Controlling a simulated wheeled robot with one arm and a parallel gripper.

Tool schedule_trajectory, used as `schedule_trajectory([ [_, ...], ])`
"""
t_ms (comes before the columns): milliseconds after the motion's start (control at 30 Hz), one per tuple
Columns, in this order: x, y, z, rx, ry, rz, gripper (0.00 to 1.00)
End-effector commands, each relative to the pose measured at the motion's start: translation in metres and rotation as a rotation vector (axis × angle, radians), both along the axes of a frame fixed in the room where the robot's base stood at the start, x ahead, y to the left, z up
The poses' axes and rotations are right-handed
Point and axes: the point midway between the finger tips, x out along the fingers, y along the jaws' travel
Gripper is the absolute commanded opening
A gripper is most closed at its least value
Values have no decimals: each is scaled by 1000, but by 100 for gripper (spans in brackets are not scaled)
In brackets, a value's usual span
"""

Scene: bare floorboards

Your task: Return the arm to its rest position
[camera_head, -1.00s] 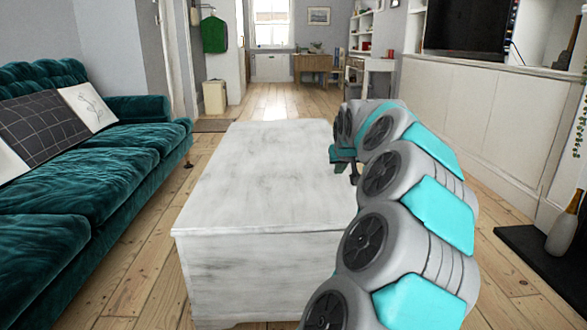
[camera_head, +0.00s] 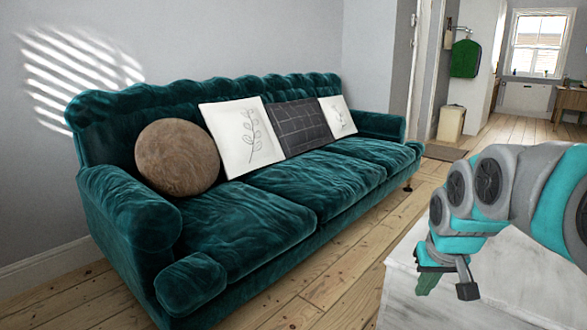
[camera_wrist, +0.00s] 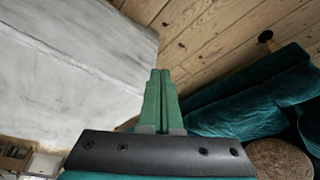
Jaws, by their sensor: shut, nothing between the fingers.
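My arm, grey and teal, reaches in from the right of the head view and bends down at its end. My gripper (camera_head: 447,284) is at the low end of the arm, in front of the whitewashed chest (camera_head: 400,290) or above its near edge; I cannot tell which. In the wrist view the green fingers of my gripper (camera_wrist: 158,90) are together with nothing between them. The chest (camera_wrist: 70,65) fills the left of that view, and floorboards and the sofa show on the right.
A dark green velvet sofa (camera_head: 250,215) stands along the left wall with a round brown cushion (camera_head: 177,157) and several square cushions. Bare floorboards (camera_head: 335,265) run between the sofa and the chest. A cream bin (camera_head: 450,123) stands at the back.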

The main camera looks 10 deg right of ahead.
Motion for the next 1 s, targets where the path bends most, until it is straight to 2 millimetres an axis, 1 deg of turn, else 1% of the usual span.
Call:
schedule_trajectory([
  [33,-17,32,2,8,51,48,0],
  [67,-29,49,-1,13,81,71,0],
  [100,-46,70,-4,21,120,100,0],
  [167,-76,98,-11,30,192,139,0],
  [200,-96,115,-15,35,235,160,0],
  [267,-127,134,-21,41,298,187,0],
  [300,-146,144,-25,45,336,199,0],
  [400,-188,161,-32,53,417,218,0],
  [500,-215,169,-37,57,469,224,0],
  [567,-223,171,-39,60,484,226,0],
  [633,-228,172,-40,61,492,227,0],
  [1000,-228,172,-41,62,493,226,0],
])
